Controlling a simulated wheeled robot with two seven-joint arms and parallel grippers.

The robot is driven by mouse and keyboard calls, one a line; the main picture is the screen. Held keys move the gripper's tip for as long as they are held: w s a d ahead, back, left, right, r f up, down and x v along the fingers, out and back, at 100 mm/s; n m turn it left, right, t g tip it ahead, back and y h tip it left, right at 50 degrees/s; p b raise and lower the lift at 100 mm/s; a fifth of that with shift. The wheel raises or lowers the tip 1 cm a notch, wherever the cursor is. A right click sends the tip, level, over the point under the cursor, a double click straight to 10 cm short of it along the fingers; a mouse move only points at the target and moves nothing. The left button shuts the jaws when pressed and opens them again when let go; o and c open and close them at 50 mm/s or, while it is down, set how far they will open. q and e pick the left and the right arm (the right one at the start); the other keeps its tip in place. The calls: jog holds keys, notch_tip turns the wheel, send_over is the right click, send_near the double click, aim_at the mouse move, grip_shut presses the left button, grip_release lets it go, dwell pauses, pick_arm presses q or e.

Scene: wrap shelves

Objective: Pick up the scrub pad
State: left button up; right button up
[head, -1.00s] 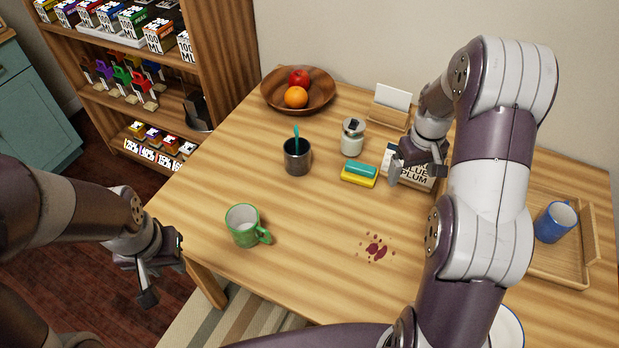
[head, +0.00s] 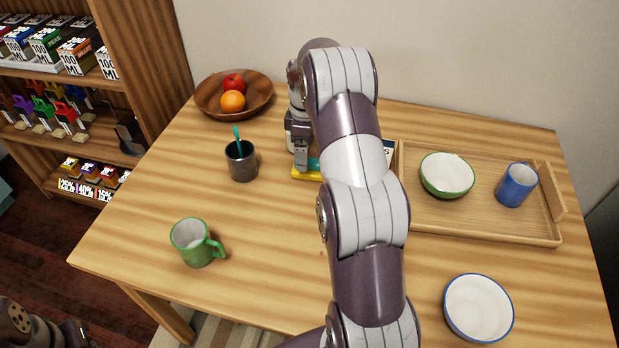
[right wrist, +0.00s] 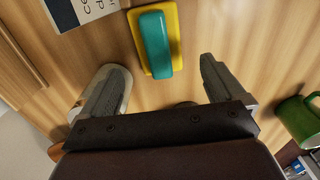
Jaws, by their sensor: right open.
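The scrub pad is a teal block on a yellow base. In the right wrist view the scrub pad (right wrist: 155,42) lies flat on the table, just ahead of my open right gripper (right wrist: 163,76), roughly in line with the gap between the fingers. Nothing is between the fingers. In the head view the scrub pad (head: 306,176) is mostly hidden by my right arm, and my right gripper (head: 301,160) is beside it. Only a dark bit of my left gripper (head: 76,333) shows at the bottom left; its jaws are unclear.
A dark cup (head: 242,163) with a teal handle stands left of the pad. A fruit bowl (head: 205,98) is behind, a green mug (head: 192,245) in front. A wooden tray (head: 480,228) and white bowl (head: 478,308) are right.

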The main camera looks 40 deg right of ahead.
notch_tip(320, 180, down, 5)
jog(key=shift+f, duration=0.1)
jog(key=c, duration=1.1)
notch_tip(320, 180, up, 5)
jog(key=shift+d+f, duration=0.15)
jog(key=shift+f, duration=0.05)
jog(key=s+d+r, duration=0.1)
jog(key=s+r, duration=0.1)
jog(key=s, duration=0.1)
jog(key=s+d+r, duration=0.2)
jog(key=s, duration=0.2)
jog(key=s+d+r, duration=0.1)
jog(key=s+r, duration=0.1)
jog(key=s, duration=0.1)
jog(key=shift+s+d+r+p, duration=0.25)
jog(key=shift+s+d+p, duration=0.05)
jog(key=shift+s, duration=0.05)
